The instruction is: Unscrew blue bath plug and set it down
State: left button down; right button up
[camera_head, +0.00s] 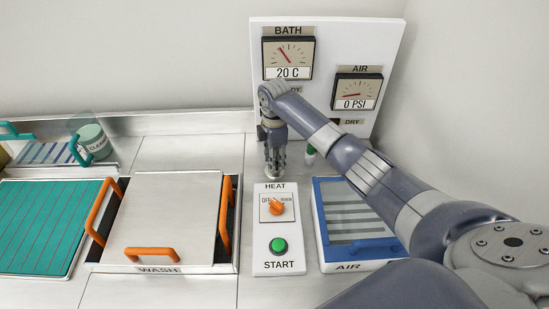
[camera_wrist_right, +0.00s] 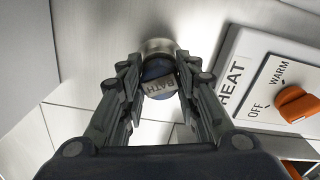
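The blue bath plug (camera_wrist_right: 155,70), with a grey BATH label on its top, sits on a round silver fitting (camera_wrist_right: 157,46) on the metal counter, in the right wrist view. My right gripper (camera_wrist_right: 158,72) points down over it, with one finger on each side of the plug. The fingers appear to touch its sides. In the head view the right gripper (camera_head: 273,165) is at the counter behind the HEAT panel and hides most of the plug. My left gripper is not in view.
The HEAT panel (camera_head: 262,240) with an orange knob (camera_head: 277,208) and green START button (camera_head: 279,245) stands just in front. A gauge board (camera_head: 335,45) is behind. A blue-framed AIR tray (camera_head: 318,215) is right; the WASH lid (camera_head: 170,215) with orange handles is left.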

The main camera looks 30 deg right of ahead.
jog(key=n, duration=0.6)
jog(key=shift+r+p, duration=2.3)
jog(key=shift+p, duration=0.15)
